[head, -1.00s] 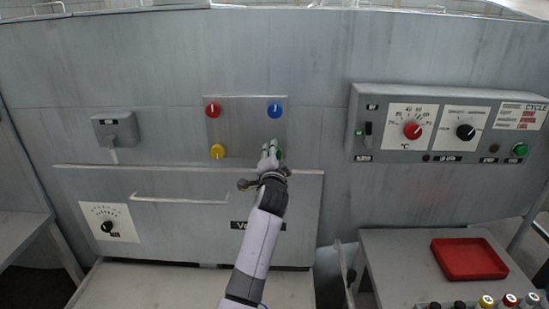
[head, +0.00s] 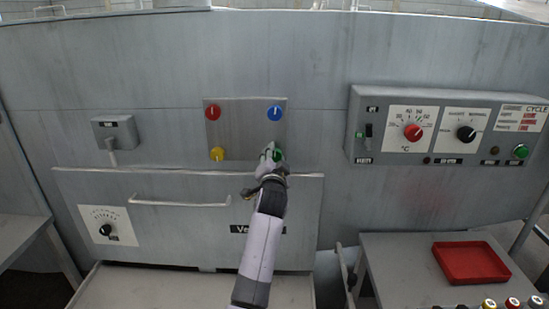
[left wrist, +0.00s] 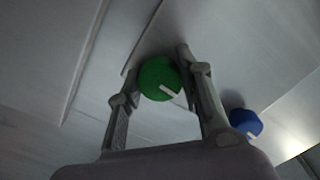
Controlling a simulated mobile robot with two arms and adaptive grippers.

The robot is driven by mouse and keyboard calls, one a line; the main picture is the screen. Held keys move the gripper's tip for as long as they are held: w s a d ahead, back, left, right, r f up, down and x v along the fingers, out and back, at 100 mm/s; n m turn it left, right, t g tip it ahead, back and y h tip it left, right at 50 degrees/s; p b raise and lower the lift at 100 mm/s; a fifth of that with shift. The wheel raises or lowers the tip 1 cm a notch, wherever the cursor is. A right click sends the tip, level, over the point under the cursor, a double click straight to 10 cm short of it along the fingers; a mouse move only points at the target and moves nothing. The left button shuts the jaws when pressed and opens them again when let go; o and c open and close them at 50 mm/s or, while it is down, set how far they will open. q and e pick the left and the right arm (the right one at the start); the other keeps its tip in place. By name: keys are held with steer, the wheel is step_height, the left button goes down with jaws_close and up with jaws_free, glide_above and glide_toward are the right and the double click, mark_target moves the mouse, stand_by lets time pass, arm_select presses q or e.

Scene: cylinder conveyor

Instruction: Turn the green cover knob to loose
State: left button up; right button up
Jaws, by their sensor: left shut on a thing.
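The green knob (head: 279,156) sits at the lower right of a square metal plate with several coloured knobs. My left gripper (head: 273,153) reaches up from below and is shut on the green knob, partly covering it in the head view. In the left wrist view, the green knob (left wrist: 158,82) is round with a white pointer line slanting toward the lower right. The two fingers (left wrist: 157,68) stand on either side of it. My right gripper is not in view.
A red knob (head: 212,112), a blue knob (head: 274,112) and a yellow knob (head: 217,154) share the plate (head: 243,125). The blue knob (left wrist: 246,122) lies close to one finger in the wrist view. A handled drawer front (head: 150,220) lies below. A control box (head: 370,100) is at right.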

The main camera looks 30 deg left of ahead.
arm_select(q)
steer(key=o, duration=1.2)
steer(key=shift+c, duration=0.2)
steer(key=v, duration=1.2)
